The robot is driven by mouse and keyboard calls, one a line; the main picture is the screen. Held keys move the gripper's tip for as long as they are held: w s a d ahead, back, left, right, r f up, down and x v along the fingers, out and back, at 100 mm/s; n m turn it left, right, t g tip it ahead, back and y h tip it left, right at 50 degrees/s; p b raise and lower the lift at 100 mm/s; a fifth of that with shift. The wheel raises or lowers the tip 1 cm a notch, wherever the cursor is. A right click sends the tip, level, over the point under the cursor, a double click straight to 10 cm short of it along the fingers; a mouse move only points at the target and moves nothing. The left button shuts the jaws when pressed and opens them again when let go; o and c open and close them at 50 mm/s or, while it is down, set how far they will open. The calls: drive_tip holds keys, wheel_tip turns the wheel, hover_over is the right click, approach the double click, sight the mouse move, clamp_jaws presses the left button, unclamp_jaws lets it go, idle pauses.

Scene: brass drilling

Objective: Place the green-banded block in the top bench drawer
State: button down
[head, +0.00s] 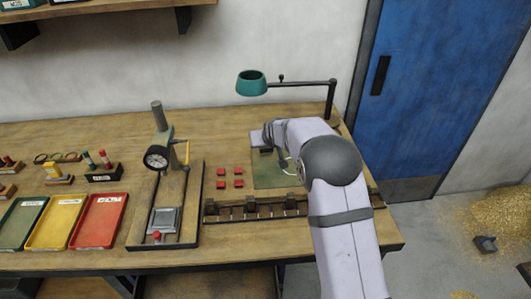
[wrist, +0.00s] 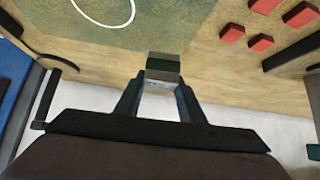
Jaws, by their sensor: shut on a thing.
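The block (wrist: 163,66) shows in the wrist view as a small piece with a dark green upper part and a grey lower part. My gripper (wrist: 158,88) is shut on it, one dark finger on each side. The block is near the back edge of the green mat (head: 265,180), which carries a white ring. Whether it touches the surface I cannot tell. In the head view my arm and wrist cover most of the gripper and block. The top bench drawer cannot be made out; only the bench's front edge shows.
Several red pads (head: 221,185) lie left of the mat. A slotted wooden rack (head: 255,212) runs along its front. A dial-gauge stand (head: 157,158) and red tray (head: 101,221) are further left. A teal lamp (head: 251,83) reaches over the back.

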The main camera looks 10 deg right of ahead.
drive_tip(key=shift+w+r+b, duration=0.1)
drive_tip(key=shift+r+b, duration=0.35)
drive_tip(key=shift+r, duration=1.9)
